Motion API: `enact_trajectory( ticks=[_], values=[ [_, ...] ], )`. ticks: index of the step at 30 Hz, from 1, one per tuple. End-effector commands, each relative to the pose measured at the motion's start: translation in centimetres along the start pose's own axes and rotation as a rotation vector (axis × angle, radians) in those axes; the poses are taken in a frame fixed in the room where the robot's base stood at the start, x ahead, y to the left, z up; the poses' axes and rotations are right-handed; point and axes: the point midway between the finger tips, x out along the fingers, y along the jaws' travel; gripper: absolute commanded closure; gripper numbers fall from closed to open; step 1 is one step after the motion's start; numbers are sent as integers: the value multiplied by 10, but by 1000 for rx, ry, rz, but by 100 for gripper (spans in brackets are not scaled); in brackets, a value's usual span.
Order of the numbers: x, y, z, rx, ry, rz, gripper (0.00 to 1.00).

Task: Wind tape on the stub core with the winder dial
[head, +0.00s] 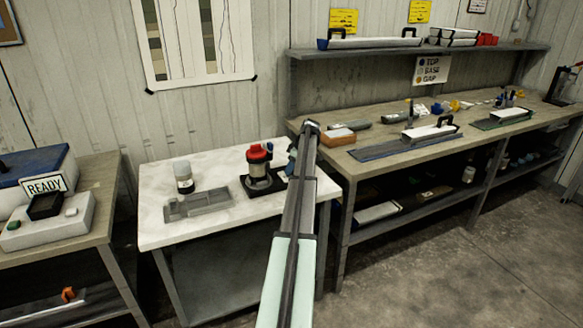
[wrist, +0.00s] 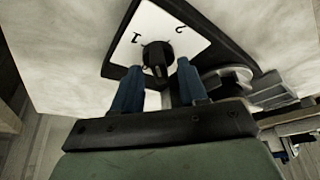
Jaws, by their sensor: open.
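The winder (head: 259,172) stands on the white table, with a red top, a pale metallic cylinder below it and a black base. In the wrist view its dial (wrist: 157,55) is a black knob on a white plate (wrist: 178,40) marked 1 and 2. My gripper (wrist: 158,72) is open, its two blue fingers on either side of the dial; I cannot tell whether they touch it. In the head view my gripper (head: 291,160) is at the winder's right side, mostly behind my arm. I cannot clearly make out the stub core or any tape on it.
A grey tray (head: 198,204) and a pale-capped jar (head: 183,176) stand left of the winder on the white table (head: 160,233). A long workbench (head: 352,168) with trays and tools runs along the right.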

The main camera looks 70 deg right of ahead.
Motion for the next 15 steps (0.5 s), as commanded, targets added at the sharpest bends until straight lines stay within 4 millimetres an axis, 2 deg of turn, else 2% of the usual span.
enact_trajectory(
  ticks=[5, 15],
  values=[
    [0, 0, 0, 0, 0, 0, 59],
    [0, 0, 0, 0, 0, 0, 92]
  ],
)
